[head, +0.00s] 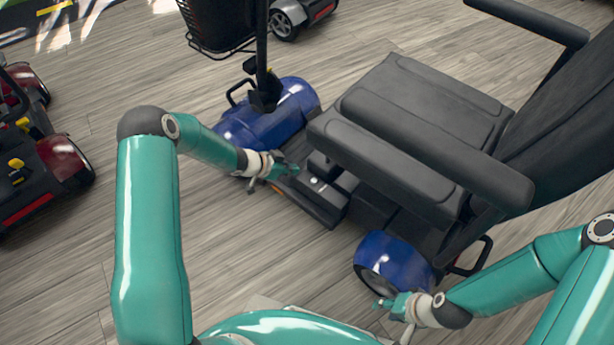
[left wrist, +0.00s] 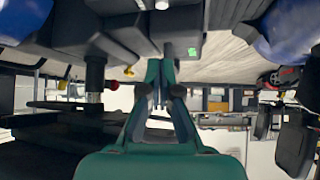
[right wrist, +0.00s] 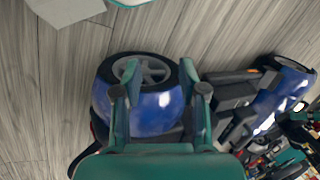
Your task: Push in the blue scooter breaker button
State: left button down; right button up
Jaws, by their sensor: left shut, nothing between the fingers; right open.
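The blue scooter (head: 268,122) stands across the middle of the head view, with a black seat and a dark battery box (head: 322,194) under it. My left gripper (head: 286,171) is shut and empty beside the box. In the left wrist view its closed fingertips (left wrist: 161,62) point at the box's dark underside region, where a small white round part (left wrist: 162,4) and a green lit patch (left wrist: 192,51) show. I cannot tell which part is the breaker button. My right gripper (head: 384,303) is open and empty by the blue rear cover (head: 392,262).
A red scooter (head: 62,160) stands at the left, and another scooter (head: 300,14) at the top. The seat and armrest (head: 430,150) overhang the box. The rear wheel (right wrist: 150,72) is close to my right gripper.

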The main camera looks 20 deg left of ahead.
pick_arm(q)
jog(key=b, duration=0.4)
send_over(316, 180)
jog(key=s+a, duration=0.2)
jog(key=f, duration=0.7)
jog(key=shift+w+d+f, duration=0.15)
jog(key=shift+d+f, duration=0.05)
jog(key=shift+d, duration=0.05)
notch_tip(316, 180, down, 2)
jog(key=shift+f+b, duration=0.25)
jog(key=shift+b, duration=0.25)
jog(key=shift+f, duration=0.55)
jog(key=shift+f+b, duration=0.1)
jog(key=shift+b, duration=0.2)
